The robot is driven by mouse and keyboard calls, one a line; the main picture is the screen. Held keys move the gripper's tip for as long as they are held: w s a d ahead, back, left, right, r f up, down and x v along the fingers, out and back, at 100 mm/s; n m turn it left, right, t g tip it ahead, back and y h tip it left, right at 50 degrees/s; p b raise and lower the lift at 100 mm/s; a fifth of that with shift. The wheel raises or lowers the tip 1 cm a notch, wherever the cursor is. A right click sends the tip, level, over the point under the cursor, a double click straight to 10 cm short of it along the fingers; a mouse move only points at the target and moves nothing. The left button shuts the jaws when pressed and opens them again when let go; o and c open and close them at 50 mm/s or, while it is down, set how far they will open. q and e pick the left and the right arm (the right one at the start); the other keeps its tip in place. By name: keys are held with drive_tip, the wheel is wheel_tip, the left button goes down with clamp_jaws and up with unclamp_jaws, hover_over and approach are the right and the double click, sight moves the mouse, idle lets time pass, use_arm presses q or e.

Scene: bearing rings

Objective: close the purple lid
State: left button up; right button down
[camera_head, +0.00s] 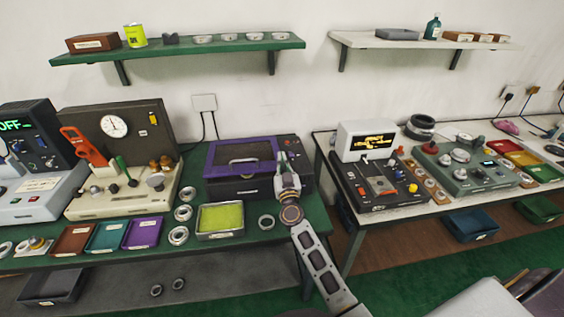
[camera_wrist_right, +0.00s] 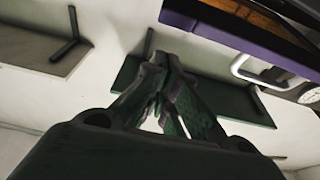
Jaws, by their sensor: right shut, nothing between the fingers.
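The purple lid (camera_head: 211,154) is a purple frame around a grey panel, on the dark box (camera_head: 232,188) at the back of the green table. Its purple edge also shows at the top right of the wrist view (camera_wrist_right: 230,37). The lid lies over the box top; I cannot tell whether a gap remains beneath it. My right gripper (camera_head: 282,157) is at the lid's right end, in front of the box's control panel. Its fingertips are together and empty in the wrist view (camera_wrist_right: 163,57). I cannot tell whether it touches the lid. My left gripper is out of view.
A tray with a yellow-green pad (camera_head: 220,218) and several metal rings stand in front of the box. A gauge machine (camera_head: 117,150) is to the left. A second table (camera_head: 385,214) with machines is to the right. A green shelf (camera_head: 180,49) hangs above.

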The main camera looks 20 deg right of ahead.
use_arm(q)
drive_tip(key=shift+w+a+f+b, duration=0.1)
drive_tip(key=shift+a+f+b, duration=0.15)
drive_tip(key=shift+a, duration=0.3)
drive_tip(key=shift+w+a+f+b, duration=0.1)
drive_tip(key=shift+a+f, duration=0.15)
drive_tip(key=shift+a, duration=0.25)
use_arm(e)
wheel_tip(320, 180, down, 2)
drive_tip(key=shift+s+f, duration=0.1)
drive_tip(key=shift+s, duration=0.05)
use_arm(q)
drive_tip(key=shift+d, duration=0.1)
use_arm(e)
drive_tip(key=shift+f, duration=0.1)
